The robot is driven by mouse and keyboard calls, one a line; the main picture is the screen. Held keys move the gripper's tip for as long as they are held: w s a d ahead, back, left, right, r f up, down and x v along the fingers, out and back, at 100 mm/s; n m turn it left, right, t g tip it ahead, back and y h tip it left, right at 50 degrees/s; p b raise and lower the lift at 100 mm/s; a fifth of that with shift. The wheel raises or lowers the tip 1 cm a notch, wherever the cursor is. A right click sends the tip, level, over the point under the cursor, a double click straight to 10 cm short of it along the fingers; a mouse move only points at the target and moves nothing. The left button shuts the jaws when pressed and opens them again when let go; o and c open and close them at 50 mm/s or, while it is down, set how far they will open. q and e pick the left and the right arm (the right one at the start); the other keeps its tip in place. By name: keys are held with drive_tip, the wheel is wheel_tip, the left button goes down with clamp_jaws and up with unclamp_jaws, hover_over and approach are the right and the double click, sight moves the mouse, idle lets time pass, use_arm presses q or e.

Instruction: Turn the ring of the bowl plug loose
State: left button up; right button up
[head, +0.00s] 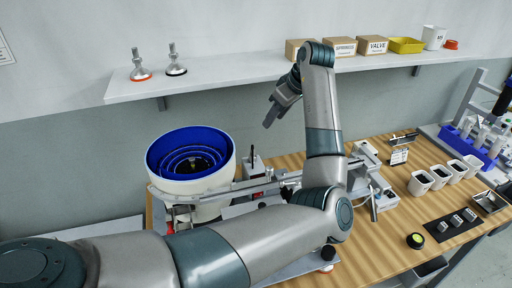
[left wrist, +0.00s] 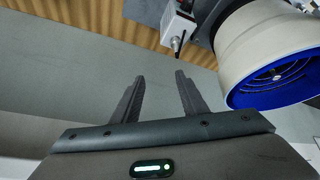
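The feeder bowl (head: 228,166), white outside with a blue stepped inside, stands at the left of the wooden bench; it also shows at the right in the left wrist view (left wrist: 232,45). A small grey box (left wrist: 178,22) beside the bowl carries a short metal connector (left wrist: 177,43), which may be the bowl plug; its ring is too small to make out. My left gripper (head: 268,122) is raised behind the bench, right of the bowl and apart from it. In the left wrist view its two fingers (left wrist: 160,80) stand apart with nothing between them. My right gripper is not in view.
A wall shelf (head: 230,79) with boxes and levelling feet runs behind my left gripper. My left arm covers the middle of the bench. White cups (head: 420,183) and a dark mat (head: 450,224) with small parts lie at the right.

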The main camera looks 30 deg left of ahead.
sight(255, 157)
use_arm(q)
drive_tip(key=shift+s+d+r+n+g+h, duration=0.2)
drive_tip(key=shift+s+r+n+g+h, duration=0.2)
drive_tip(key=shift+s, duration=0.2)
drive_tip(key=shift+s+d+r+n+g+h, duration=0.2)
drive_tip(key=shift+s+r+n+g+h, duration=0.15)
drive_tip(key=shift+s, duration=0.25)
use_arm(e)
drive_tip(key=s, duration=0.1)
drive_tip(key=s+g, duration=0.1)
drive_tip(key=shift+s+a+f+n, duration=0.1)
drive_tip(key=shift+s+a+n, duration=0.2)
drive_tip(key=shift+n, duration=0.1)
use_arm(q)
drive_tip(key=shift+f, duration=0.1)
drive_tip(key=p+x, duration=0.5)
drive_tip(key=x, duration=1.1)
drive_tip(key=shift+s+a, duration=0.1)
drive_tip(key=shift+a, duration=0.1)
drive_tip(key=shift+a+f, duration=0.2)
drive_tip(key=shift+f, duration=0.4)
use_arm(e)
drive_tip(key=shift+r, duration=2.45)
use_arm(q)
clamp_jaws()
